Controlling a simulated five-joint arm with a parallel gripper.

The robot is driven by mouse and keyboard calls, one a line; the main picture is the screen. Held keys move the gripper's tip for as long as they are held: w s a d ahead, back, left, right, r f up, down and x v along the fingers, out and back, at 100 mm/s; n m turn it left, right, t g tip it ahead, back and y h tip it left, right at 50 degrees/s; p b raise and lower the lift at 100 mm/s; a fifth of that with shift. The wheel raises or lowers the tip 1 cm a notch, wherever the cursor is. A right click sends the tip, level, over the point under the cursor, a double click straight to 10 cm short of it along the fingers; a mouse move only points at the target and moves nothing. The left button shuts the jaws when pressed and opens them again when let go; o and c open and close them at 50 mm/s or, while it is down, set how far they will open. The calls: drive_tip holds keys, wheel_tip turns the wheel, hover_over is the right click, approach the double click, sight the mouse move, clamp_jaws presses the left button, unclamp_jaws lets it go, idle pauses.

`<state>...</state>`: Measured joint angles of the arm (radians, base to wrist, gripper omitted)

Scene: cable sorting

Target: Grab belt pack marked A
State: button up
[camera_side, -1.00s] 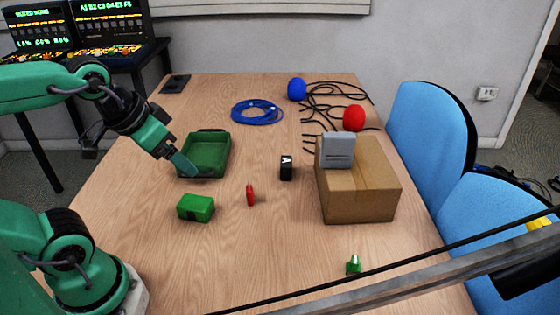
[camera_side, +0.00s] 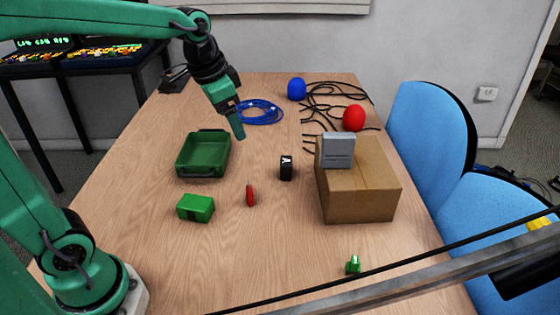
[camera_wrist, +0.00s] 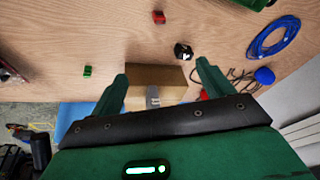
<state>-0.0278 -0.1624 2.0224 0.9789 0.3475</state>
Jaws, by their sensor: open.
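A small black pack (camera_side: 286,167) with a white mark stands on the table left of the cardboard box; the letter is too small to read surely. It also shows in the wrist view (camera_wrist: 183,51), ahead of the fingers. A grey pack (camera_side: 338,150) sits on the cardboard box (camera_side: 358,200); no letter is readable on it. In the wrist view the grey pack (camera_wrist: 152,96) lies between my fingers' lines of sight. My gripper (camera_side: 239,134) is above the table, up and left of the black pack, apart from it. In the wrist view my gripper (camera_wrist: 162,72) is open and empty.
A green tray (camera_side: 180,168), a green box (camera_side: 195,208), a red object (camera_side: 250,195) and a small green object (camera_side: 353,265) are on the table. Behind are a blue cable coil (camera_side: 262,112), black cables (camera_side: 322,97), a blue ball (camera_side: 297,89) and a red ball (camera_side: 354,118).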

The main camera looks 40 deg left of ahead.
drive_tip(key=w+a+f+m+g, duration=0.1)
drive_tip(key=w+f+m, duration=0.15)
drive_tip(key=w, duration=0.35)
drive_tip(key=w+a+f+m+g, duration=0.1)
drive_tip(key=w+f, duration=0.3)
drive_tip(key=w, duration=0.2)
drive_tip(key=m+g, duration=0.1)
drive_tip(key=m, duration=0.1)
hover_over(286, 160)
drive_tip(key=f, duration=1.1)
drive_tip(key=shift+s+d, duration=0.1)
drive_tip(key=shift+s, duration=0.25)
drive_tip(key=shift+w+f+m, duration=0.25)
drive_tip(key=shift+f, duration=4.2)
drive_tip(key=c, duration=1.1)
drive_tip(key=shift+c, duration=0.2)
drive_tip(key=shift+r, duration=0.1)
drive_tip(key=shift+r, duration=5)
